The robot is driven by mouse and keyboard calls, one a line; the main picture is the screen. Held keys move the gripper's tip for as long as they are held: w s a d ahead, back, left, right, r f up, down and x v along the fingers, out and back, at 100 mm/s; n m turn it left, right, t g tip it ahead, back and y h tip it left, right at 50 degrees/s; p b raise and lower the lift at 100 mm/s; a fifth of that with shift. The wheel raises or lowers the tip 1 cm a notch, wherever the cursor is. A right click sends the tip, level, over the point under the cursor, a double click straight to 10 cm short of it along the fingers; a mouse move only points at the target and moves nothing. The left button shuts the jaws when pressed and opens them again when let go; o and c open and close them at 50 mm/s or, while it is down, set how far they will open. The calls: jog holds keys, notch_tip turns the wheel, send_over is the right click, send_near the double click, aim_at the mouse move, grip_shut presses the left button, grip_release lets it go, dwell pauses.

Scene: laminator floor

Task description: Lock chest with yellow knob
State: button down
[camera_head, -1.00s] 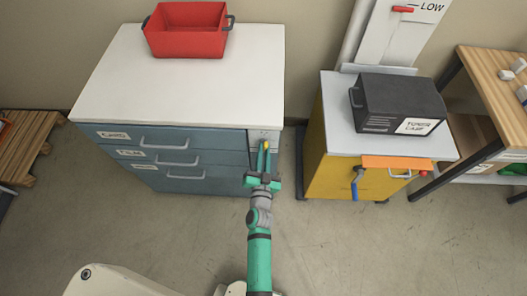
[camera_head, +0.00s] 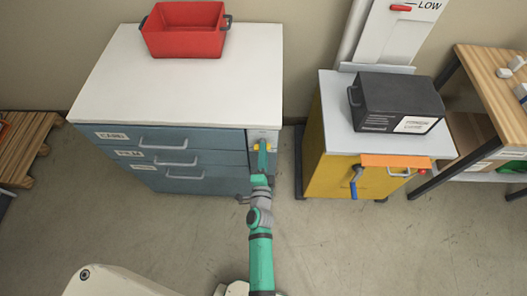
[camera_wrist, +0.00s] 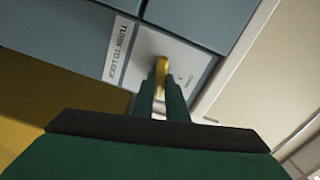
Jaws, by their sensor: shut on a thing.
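The chest (camera_head: 185,147) is blue-grey with a white top and several drawers, standing at the left in the head view. A pale panel at its front right carries the yellow knob (camera_head: 257,147). In the wrist view the yellow knob (camera_wrist: 162,66) sits between my green fingers, beside a label reading "TURN TO LOCK" (camera_wrist: 118,50). My gripper (camera_head: 263,150) is shut on the knob, and the wrist view shows it rolled relative to the panel. The fingers hide part of the knob.
A red bin (camera_head: 185,30) stands on the chest top. To the right is a yellow cabinet (camera_head: 335,176) with a black case (camera_head: 397,102) on it and a blue-handled crank (camera_head: 354,185) in front. A wooden shelf unit (camera_head: 480,70) stands further right. The floor in front is clear.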

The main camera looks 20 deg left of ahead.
jog(key=shift+m, duration=1.3)
jog(key=c, duration=1.8)
grip_release()
jog(key=shift+o, duration=0.2)
jog(key=v, duration=1)
jog(key=shift+s, duration=0.4)
jog(key=shift+d, duration=0.15)
